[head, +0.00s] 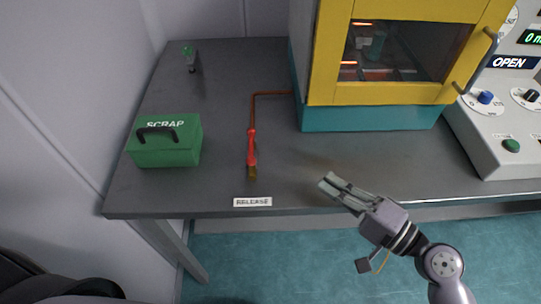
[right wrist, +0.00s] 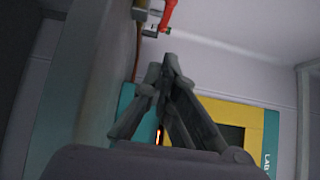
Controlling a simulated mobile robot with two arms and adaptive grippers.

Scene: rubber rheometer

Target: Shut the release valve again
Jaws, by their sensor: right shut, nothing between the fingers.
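The release valve has a red lever (head: 251,147) and a brass end (head: 253,172), on a copper pipe (head: 254,108) that runs to the machine. The lever lies in line with the pipe's run toward the table's front edge. My left gripper is out of view.
A RELEASE label (head: 252,202) is on the front edge. A green SCRAP box (head: 165,148) stands left of the valve. The yellow-framed machine (head: 395,94) and a control panel (head: 490,135) stand to the right. A small green-topped item (head: 190,60) sits at the back left.

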